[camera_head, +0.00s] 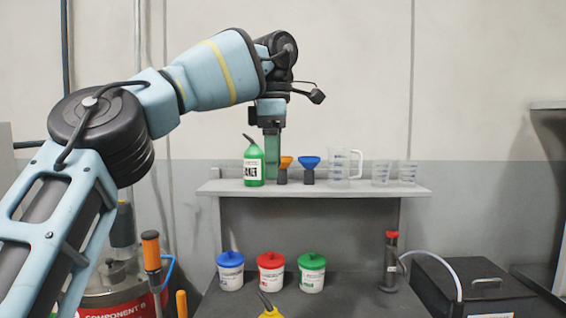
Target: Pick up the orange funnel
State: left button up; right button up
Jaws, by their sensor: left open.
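The orange funnel (285,161) stands on the grey shelf, its orange cup on top of a dark lower part. It is between the green spouted bottle (253,166) on its left and the blue funnel (310,163) on its right. My left gripper (272,140) points down over the shelf, just left of the orange funnel and behind or beside the green bottle. It is open and seen edge-on, so its fingers overlap in the picture. A green upright shape lies in line with the fingers, and I cannot tell the two apart fully. My right gripper is not in view.
The shelf (415,189) also holds a clear jug (342,166) and two clear cups (381,173). On the bench below are blue, red and green lidded tubs (271,273) and a red-capped cylinder (389,265). A black case (460,285) is at the lower right.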

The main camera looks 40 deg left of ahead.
aim_at(285, 161)
jog(key=i+j, duration=0.55)
jog(key=j, duration=0.15)
jog(key=i+j, duration=0.55)
jog(key=j, duration=0.15)
